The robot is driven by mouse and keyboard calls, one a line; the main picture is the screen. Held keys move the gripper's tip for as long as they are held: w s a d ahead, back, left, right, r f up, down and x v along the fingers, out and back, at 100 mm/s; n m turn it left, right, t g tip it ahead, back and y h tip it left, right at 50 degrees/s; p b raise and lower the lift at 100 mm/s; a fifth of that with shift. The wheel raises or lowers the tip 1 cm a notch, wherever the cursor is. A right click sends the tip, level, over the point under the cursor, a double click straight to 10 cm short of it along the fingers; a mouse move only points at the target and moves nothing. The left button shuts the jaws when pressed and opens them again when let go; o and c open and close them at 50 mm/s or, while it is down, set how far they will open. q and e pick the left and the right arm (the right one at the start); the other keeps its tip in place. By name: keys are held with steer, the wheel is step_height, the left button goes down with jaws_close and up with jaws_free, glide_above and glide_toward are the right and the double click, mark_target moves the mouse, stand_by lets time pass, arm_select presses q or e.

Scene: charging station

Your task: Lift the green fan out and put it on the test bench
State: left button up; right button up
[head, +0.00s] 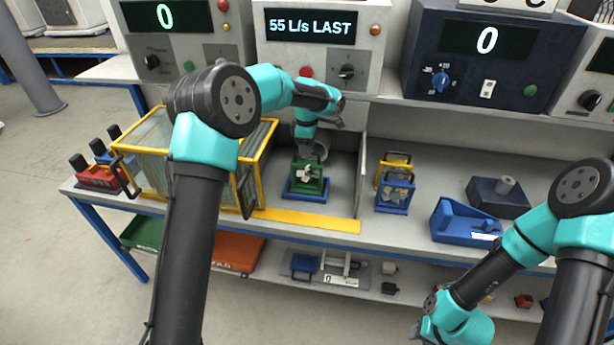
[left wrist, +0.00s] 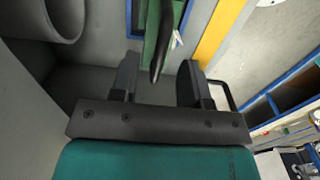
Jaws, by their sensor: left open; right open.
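The green fan (head: 309,176) sits upright in a blue base on the bench, inside a grey bay behind a yellow strip. My left gripper (head: 308,152) is directly above it, pointing down. In the left wrist view, the left gripper (left wrist: 160,72) has its two dark fingers spread apart. The green fan's frame (left wrist: 152,55) and a dark curved handle (left wrist: 165,38) show between and beyond them; I cannot tell whether they touch. My right gripper (head: 416,331) is low at the bottom of the head view, partly cut off, away from the fan. The test bench (head: 415,228) is the grey worktop.
A yellow-framed clear box (head: 150,168) stands left of the bay. A grey partition (head: 361,175) stands right of it, then yellow and blue fans (head: 395,190). A blue holder (head: 465,222) is further right. Instrument boxes line the back; one display (head: 310,27) reads "55 L/s LAST".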

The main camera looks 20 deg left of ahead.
mark_target(307, 171)
arm_select(q)
steer(key=shift+f, duration=1.3)
steer(key=shift+c, duration=0.3)
jaws_close()
